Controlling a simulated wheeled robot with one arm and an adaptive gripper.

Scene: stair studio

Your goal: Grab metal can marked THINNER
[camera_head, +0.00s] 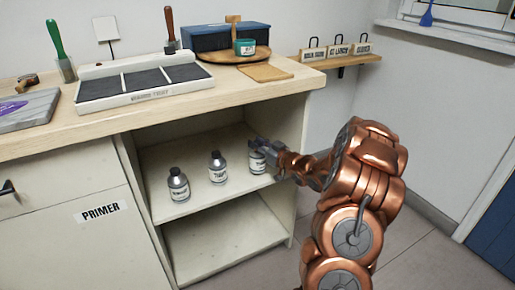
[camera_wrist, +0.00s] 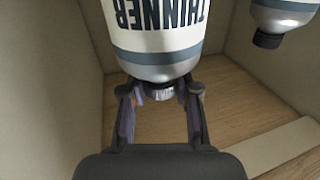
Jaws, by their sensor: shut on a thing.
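The metal can marked THINNER (camera_wrist: 157,38) fills the top of the wrist view, its label upside down there. It is silver-grey with a pale label and a dark band. My gripper (camera_wrist: 160,95) is shut on its neck and cap end, one finger on each side. In the head view this can (camera_head: 257,163) is the rightmost of three on the upper cabinet shelf. My gripper (camera_head: 264,146) reaches it from the right and hides part of it. I cannot tell whether it touches the shelf.
Two similar cans, one in the middle (camera_head: 217,168) and one at left (camera_head: 178,186), stand on the same shelf (camera_head: 205,195). The cabinet's right wall (camera_head: 284,190) is close to my gripper. The worktop (camera_head: 150,108) overhangs the opening. The lower shelf (camera_head: 215,245) is empty.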

